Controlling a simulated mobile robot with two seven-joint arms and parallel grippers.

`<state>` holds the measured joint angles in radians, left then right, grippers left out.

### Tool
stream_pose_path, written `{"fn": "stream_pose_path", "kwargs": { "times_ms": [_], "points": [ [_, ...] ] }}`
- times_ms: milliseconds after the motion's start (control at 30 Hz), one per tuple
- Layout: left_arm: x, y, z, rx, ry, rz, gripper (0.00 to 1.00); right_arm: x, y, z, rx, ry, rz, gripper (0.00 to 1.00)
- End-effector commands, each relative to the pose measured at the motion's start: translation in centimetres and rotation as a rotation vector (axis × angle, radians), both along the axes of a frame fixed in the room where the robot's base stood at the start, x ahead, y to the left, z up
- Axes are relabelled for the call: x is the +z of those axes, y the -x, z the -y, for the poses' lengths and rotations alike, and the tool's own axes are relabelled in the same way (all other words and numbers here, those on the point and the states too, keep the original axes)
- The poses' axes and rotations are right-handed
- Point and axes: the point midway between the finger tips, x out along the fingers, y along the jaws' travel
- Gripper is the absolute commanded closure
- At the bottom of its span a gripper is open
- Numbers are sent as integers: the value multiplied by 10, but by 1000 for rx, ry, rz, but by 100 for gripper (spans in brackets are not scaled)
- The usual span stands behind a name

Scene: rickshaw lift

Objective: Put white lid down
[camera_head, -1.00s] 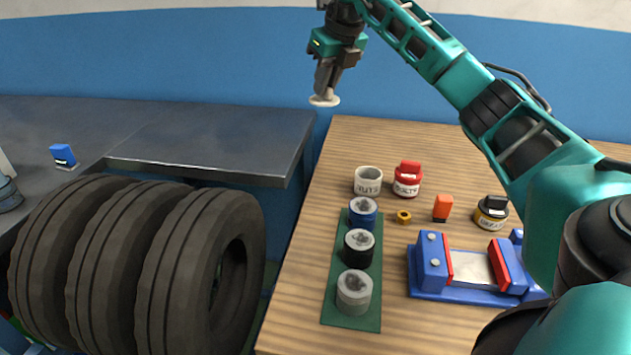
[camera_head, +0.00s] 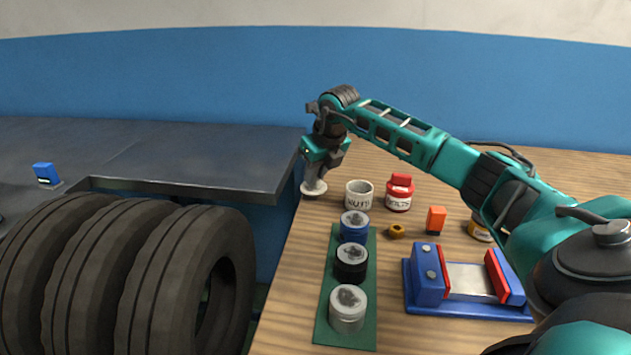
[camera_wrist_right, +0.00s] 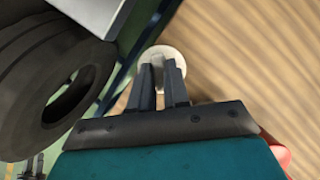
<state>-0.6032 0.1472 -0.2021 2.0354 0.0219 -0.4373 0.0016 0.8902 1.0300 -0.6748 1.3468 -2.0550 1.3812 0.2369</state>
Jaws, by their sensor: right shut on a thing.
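The white lid (camera_head: 313,190) is a small round disc at the far left edge of the wooden table, left of the open white NUTS jar (camera_head: 359,194). My right gripper (camera_head: 316,178) is shut on the lid from above. In the right wrist view the lid (camera_wrist_right: 164,55) shows between the fingertips (camera_wrist_right: 162,70), low over or touching the wood; I cannot tell which.
A red BOLTS jar (camera_head: 399,193) stands right of the white jar. A green mat (camera_head: 322,322) holds three round containers. A blue and red vise (camera_head: 429,277) stands to the right. The table's left edge is close to the lid, with tires (camera_head: 185,275) beyond.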

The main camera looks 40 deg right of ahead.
Motion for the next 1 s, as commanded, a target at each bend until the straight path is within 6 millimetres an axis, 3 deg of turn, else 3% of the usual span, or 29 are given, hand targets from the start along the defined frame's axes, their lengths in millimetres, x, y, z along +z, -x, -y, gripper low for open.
{"fn": "stream_pose_path", "kwargs": {
  "times_ms": [100,500,533,767,1000],
  "points": [
    [-2,-1,0,-1,0,-2,57,-19,0,-1,1,-1,-2,100],
    [-4,-1,0,-3,-1,-1,57,-24,0,0,0,0,0,100],
    [-3,-1,0,-3,-1,0,57,-23,0,0,0,0,0,81],
    [-3,-1,0,-3,-1,0,57,-22,0,0,0,0,0,59],
    [-2,-1,0,-3,-1,0,57,-21,0,0,0,0,0,59]
  ]
}}
